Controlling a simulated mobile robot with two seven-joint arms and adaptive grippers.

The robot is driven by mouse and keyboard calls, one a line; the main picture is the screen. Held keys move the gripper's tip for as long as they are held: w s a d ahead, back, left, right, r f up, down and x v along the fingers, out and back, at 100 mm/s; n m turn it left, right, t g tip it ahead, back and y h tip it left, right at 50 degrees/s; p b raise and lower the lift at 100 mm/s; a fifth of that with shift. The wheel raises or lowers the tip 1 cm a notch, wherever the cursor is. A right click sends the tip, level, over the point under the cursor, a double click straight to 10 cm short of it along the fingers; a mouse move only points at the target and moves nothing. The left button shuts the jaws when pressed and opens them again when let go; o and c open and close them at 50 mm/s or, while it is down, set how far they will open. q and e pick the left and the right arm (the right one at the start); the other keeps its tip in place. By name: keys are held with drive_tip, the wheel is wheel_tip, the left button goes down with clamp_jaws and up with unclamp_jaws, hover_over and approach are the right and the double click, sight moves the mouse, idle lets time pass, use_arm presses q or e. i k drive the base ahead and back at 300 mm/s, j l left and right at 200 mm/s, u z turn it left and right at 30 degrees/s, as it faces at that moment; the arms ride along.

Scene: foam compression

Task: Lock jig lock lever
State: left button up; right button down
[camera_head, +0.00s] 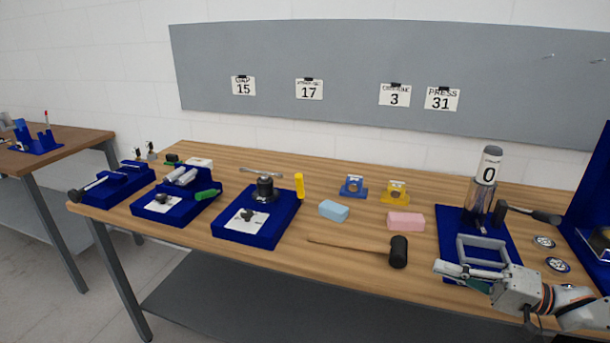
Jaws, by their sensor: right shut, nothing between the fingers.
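A blue-based jig (453,218) stands at the right of the table. An upright metal cylinder (487,172) marked "0" rises from it. A dark handle with a black knob (545,216) lies beside the cylinder, pointing right; I cannot tell whether it is the lock lever or in which position it is. A grey rectangular frame (483,238) shows at the front of the base. My right gripper (442,268) is shut and empty, low over the front of this base; its arm hides part of the base. My left gripper is not in view.
A mallet (398,252), a pink block (405,221) and a light blue block (333,210) lie left of the jig. Several other blue fixtures (245,235) stand further left. Two round discs (544,242) lie right of the jig, near a tall blue panel (592,190).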

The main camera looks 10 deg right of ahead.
sight(299, 177)
drive_tip(key=i+j, duration=0.15)
drive_tip(key=i, duration=0.3)
drive_tip(key=i+j, duration=0.2)
drive_tip(key=i, duration=0.25)
drive_tip(key=i+j, duration=0.15)
drive_tip(key=i, duration=0.3)
